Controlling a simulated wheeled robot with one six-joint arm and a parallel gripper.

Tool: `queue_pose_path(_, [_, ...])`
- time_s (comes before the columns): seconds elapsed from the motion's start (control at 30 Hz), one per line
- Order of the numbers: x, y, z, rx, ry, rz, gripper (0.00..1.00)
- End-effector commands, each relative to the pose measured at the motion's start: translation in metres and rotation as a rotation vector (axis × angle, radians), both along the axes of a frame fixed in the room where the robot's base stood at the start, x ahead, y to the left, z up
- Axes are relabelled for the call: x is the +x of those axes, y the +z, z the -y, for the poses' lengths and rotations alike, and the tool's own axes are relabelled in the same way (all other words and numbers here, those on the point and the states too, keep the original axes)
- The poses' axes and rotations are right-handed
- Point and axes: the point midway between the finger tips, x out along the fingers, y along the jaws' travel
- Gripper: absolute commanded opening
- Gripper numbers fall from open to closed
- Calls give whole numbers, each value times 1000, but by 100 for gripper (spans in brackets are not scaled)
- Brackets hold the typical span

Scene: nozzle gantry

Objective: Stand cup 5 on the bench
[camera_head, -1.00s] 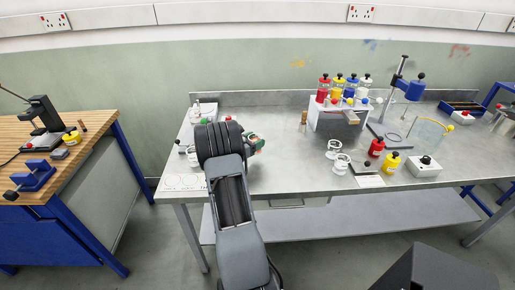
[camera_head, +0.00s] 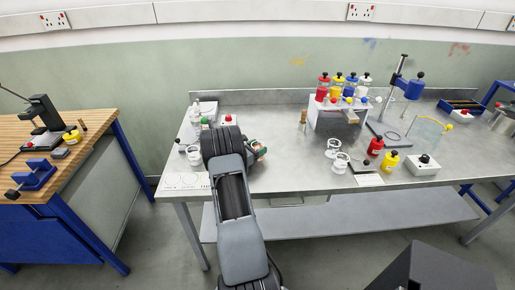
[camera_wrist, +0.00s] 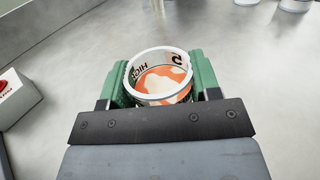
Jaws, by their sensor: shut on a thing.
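Cup 5 is a white, ring-rimmed cup (camera_wrist: 145,98) with a "5" and part of a word on its wall and orange and white inside. In the wrist view it sits between the green jaws of my gripper (camera_wrist: 161,78), which are shut on its sides. The cup looks roughly upright, over the grey metal bench (camera_wrist: 60,75). I cannot tell whether its base touches the bench. In the head view my gripper (camera_head: 259,150) is over the left part of the bench (camera_head: 285,170), and my arm hides the cup.
A white rack (camera_head: 325,120) with several coloured bottles is behind. A white box with a red button (camera_wrist: 18,97) lies left in the wrist view. Bench around the cup is clear.

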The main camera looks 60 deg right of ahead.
Motion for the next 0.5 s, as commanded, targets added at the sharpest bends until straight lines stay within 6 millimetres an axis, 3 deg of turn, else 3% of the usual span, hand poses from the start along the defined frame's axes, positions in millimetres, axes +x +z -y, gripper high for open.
queue_pose_path(0.27, [0,0,0,0,0,0,82])
queue_pose_path(0.5, [0,0,0,0,0,0,82])
